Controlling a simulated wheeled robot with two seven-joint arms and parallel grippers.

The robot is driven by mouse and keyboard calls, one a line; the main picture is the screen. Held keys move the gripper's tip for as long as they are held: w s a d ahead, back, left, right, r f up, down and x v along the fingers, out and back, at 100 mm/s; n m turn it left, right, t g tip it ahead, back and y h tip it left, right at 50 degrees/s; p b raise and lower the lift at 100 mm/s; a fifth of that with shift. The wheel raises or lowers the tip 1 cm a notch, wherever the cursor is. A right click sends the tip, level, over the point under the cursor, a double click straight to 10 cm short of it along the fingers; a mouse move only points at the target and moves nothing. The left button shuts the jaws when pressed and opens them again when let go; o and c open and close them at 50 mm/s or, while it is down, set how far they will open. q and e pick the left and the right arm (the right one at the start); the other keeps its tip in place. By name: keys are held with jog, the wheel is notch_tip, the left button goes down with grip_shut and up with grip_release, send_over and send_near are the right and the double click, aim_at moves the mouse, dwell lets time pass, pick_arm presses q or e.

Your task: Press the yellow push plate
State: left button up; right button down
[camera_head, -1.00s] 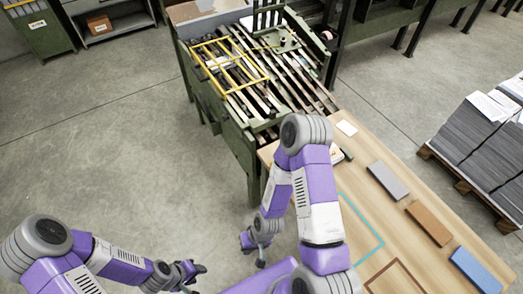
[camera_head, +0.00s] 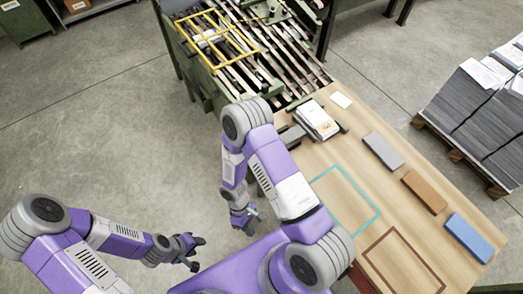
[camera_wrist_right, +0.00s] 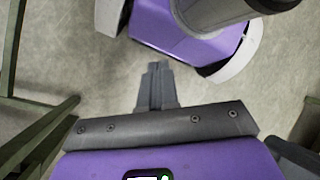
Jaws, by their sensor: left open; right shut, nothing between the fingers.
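I cannot make out a yellow push plate in either view. The only large yellow thing is an open yellow frame (camera_head: 262,52) over the slatted bed of the green machine (camera_head: 222,84), at the top of the head view. My left gripper (camera_head: 198,255) is open and empty above the floor at lower left. My right gripper (camera_head: 252,222) is above the floor, left of the wooden table and well short of the machine. In the right wrist view, its fingers (camera_wrist_right: 157,82) are shut together with nothing between them.
The wooden table (camera_head: 400,222) holds a stack of booklets (camera_head: 316,120), a grey block (camera_head: 383,150), a brown block (camera_head: 425,191) and a blue block (camera_head: 468,237). Paper stacks (camera_head: 480,105) stand on a pallet at right. The floor at left is open.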

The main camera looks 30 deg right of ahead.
jog(key=w+d+r+n+t+h, duration=0.2)
jog(key=w+d+r+n+h, duration=0.35)
jog(key=w+n+h, duration=0.55)
jog(key=w+a+r+t+h+b, duration=0.1)
jog(key=w+a+r+t+h, duration=0.2)
jog(key=w+r+t+h, duration=0.2)
notch_tip(320, 180, up, 4)
jog(key=shift+w+a+r+n+h, duration=0.2)
jog(key=shift+w+a+n+h, duration=0.1)
jog(key=shift+w+h, duration=0.85)
jog(key=shift+s, duration=0.1)
jog(key=w+d+b, duration=0.1)
jog(key=d+b, duration=0.1)
jog(key=d, duration=1.2)
